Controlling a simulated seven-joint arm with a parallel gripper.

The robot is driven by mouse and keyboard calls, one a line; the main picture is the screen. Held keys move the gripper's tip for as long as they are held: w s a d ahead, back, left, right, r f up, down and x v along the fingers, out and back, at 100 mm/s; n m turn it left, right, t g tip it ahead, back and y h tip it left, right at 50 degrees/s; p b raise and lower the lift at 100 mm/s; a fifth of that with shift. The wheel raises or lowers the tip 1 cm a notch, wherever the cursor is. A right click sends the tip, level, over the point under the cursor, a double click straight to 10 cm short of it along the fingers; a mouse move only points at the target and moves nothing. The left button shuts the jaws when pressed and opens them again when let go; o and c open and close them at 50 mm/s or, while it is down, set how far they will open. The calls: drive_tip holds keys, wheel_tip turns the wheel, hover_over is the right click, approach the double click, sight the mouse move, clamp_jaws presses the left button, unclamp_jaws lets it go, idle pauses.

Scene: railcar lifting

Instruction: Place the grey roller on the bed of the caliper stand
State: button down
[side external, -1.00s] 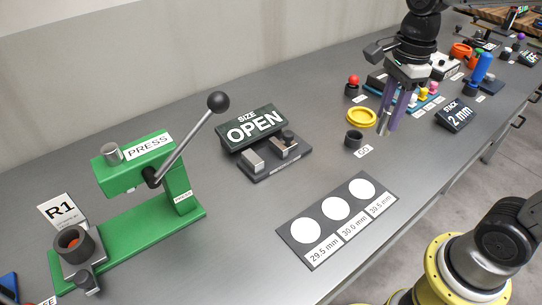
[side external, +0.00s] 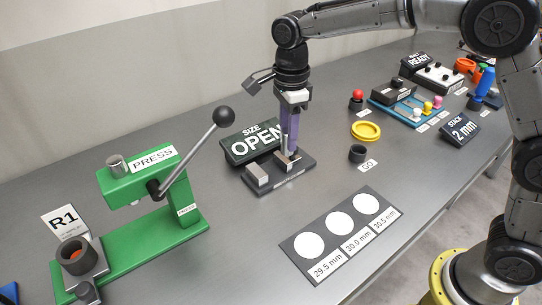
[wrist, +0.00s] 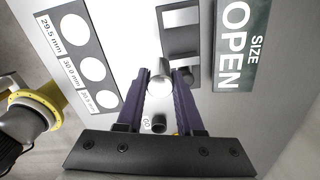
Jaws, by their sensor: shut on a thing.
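My gripper (side external: 289,158) has purple fingers pointing down at the caliper stand (side external: 299,172), whose sign reads OPEN (side external: 257,144). In the wrist view the fingers (wrist: 161,88) are closed on a small, shiny round piece, which looks like the grey roller (wrist: 160,84). The stand also shows there, with its pale blocks (wrist: 181,18) just beyond the roller. In the side view the fingers hide most of the roller and part of the stand. I cannot tell whether the roller touches the bed.
The green press (side external: 150,236) with its raised lever stands to the left. A card with white circles (side external: 340,224) lies in front. The dark GO ring (side external: 357,154) and the yellow ring (side external: 366,131) lie to the right. Bare table lies between press and card.

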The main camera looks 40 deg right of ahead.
drive_tip(key=w+f, duration=0.2)
drive_tip(key=w+a+f, duration=0.1)
drive_tip(key=w+f, duration=0.1)
drive_tip(key=f, duration=0.1)
drive_tip(key=shift+w+a+f, duration=0.1)
drive_tip(key=shift+a+f, duration=0.05)
drive_tip(key=shift+f, duration=0.05)
drive_tip(key=shift+w+f, duration=0.15)
drive_tip(key=shift+f, duration=1.5)
drive_tip(key=shift+f, duration=0.2)
drive_tip(key=c, duration=0.5)
unclamp_jaws()
drive_tip(key=shift+c, duration=0.2)
